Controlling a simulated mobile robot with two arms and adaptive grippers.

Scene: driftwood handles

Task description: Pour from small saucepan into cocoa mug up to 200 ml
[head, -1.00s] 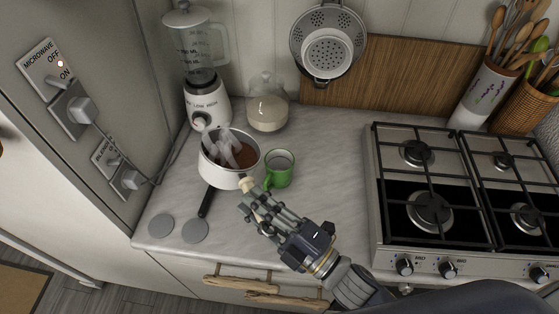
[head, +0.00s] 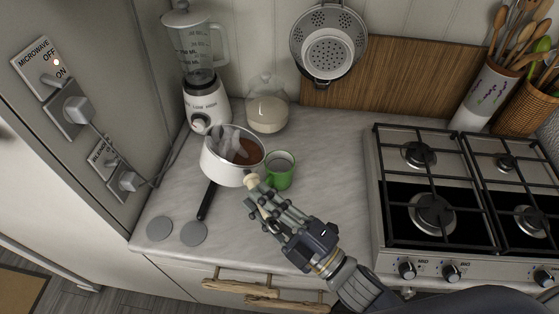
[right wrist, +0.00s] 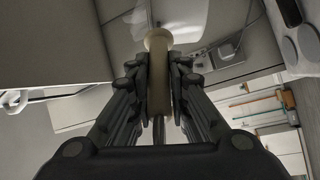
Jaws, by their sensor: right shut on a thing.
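The small saucepan (head: 222,171) is white and holds brown liquid (head: 247,152), with pale steam over it. It tilts to the right, and the liquid lies towards its right side. The green cocoa mug (head: 281,175) stands upright on the counter, close beside the pan's right side. Its inside looks pale; its liquid level cannot be told. My right gripper (head: 265,206) is shut on the saucepan's pale wooden handle (head: 251,181), in front of the pan. In the right wrist view the handle (right wrist: 159,75) runs between both fingers. No stream of liquid shows. My left gripper is out of view.
A blender (head: 205,100) and a round glass jar (head: 268,105) stand behind the pan. A black handle (head: 207,201) and two grey discs (head: 194,234) lie at front left. The stove (head: 440,225) is on the right. Bare counter (head: 335,165) lies between mug and stove.

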